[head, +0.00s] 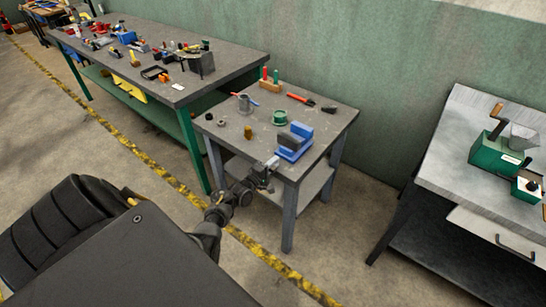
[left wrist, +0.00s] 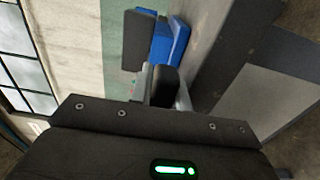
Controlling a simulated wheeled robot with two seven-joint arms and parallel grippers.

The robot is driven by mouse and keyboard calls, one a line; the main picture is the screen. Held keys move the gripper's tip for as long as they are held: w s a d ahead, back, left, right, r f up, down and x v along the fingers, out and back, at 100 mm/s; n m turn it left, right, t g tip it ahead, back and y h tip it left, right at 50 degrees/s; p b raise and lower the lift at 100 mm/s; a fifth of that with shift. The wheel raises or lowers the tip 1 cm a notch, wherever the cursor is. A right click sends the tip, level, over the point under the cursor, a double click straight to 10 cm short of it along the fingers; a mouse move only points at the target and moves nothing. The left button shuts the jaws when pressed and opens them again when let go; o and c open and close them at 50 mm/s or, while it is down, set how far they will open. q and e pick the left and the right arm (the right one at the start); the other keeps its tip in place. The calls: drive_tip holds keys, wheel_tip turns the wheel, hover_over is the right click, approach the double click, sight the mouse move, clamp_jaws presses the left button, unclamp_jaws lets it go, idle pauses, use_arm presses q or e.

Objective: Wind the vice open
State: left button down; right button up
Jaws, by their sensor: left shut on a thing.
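The blue vice (head: 293,154) with a dark grey jaw block (head: 290,141) sits at the front right edge of the small grey table. It also shows in the left wrist view (left wrist: 178,40), just beyond my fingers. My left gripper (head: 268,167) is at the table's front edge, beside the vice on its near-left side. In the left wrist view its fingers (left wrist: 164,88) are shut on a dark, rounded piece, which looks like the vice handle (left wrist: 165,84). Most of the handle is hidden by the fingers. My right gripper is not in view.
A long workbench (head: 225,63) stands behind left. A metal bench (head: 462,120) with a green machine (head: 495,155) stands right.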

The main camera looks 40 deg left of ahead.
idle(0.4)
use_arm(q)
drive_tip(key=c, duration=1.6)
unclamp_jaws()
drive_tip(key=shift+s, duration=0.1)
drive_tip(key=s, duration=1)
drive_tip(key=shift+s+d, duration=0.15)
drive_tip(key=shift+s, duration=0.2)
